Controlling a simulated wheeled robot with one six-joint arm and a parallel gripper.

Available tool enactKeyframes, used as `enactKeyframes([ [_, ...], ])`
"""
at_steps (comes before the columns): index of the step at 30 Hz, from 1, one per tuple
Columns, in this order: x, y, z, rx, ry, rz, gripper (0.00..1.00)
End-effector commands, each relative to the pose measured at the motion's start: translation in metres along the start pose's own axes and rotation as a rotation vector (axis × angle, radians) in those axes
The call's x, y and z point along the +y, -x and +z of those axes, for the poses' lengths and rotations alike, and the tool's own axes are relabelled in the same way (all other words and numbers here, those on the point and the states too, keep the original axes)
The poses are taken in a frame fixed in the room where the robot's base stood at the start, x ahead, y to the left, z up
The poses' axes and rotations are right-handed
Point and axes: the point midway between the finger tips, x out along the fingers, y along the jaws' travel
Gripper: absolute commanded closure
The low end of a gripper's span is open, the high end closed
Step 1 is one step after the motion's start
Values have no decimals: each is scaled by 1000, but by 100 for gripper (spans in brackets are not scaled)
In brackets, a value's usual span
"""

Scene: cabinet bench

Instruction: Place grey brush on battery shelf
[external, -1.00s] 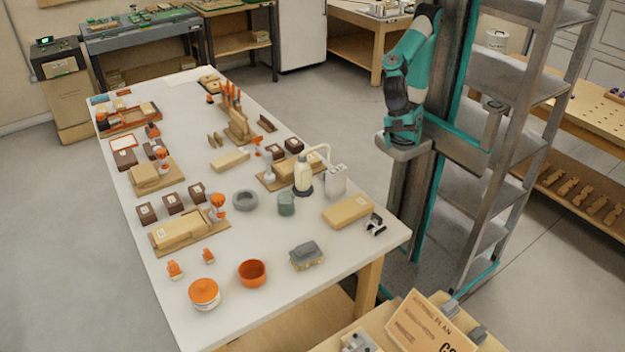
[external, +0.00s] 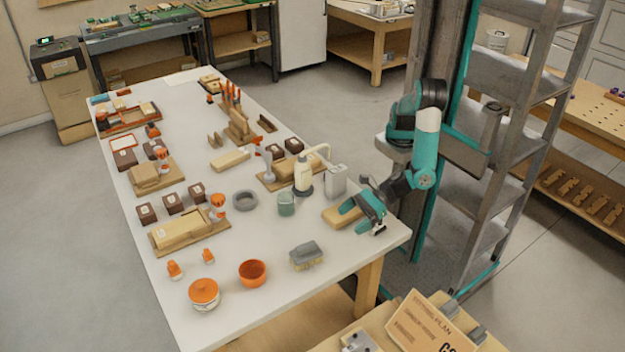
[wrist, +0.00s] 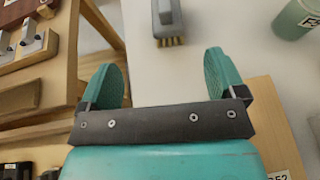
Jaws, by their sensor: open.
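The grey brush (external: 306,254) lies on the white table near its front right part, with its grey back up and tan bristles down. It also shows in the wrist view (wrist: 168,20), at the top, ahead of my fingers and apart from them. My gripper (external: 359,219) is over the right edge area of the table, to the right of the brush and above the table. In the wrist view my gripper (wrist: 163,78) has its two teal fingers spread with nothing between them. I cannot tell which surface is the battery shelf.
A tan block (external: 338,218) lies partly hidden behind my gripper. A green jar (external: 286,204), a cream pump bottle (external: 303,176) and an orange bowl (external: 252,273) stand near the brush. A wooden bench with a sign (external: 425,322) is at the front. Table around the brush is clear.

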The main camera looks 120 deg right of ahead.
Motion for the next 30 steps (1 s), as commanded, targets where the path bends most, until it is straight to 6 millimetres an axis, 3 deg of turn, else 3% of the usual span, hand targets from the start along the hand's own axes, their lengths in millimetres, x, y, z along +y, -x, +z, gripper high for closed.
enactKeyframes([
  [13,-3,-94,1,0,-4,-6,11],
  [23,-5,-125,0,1,-3,-4,11],
  [30,-9,-160,-2,1,-5,-5,11],
])
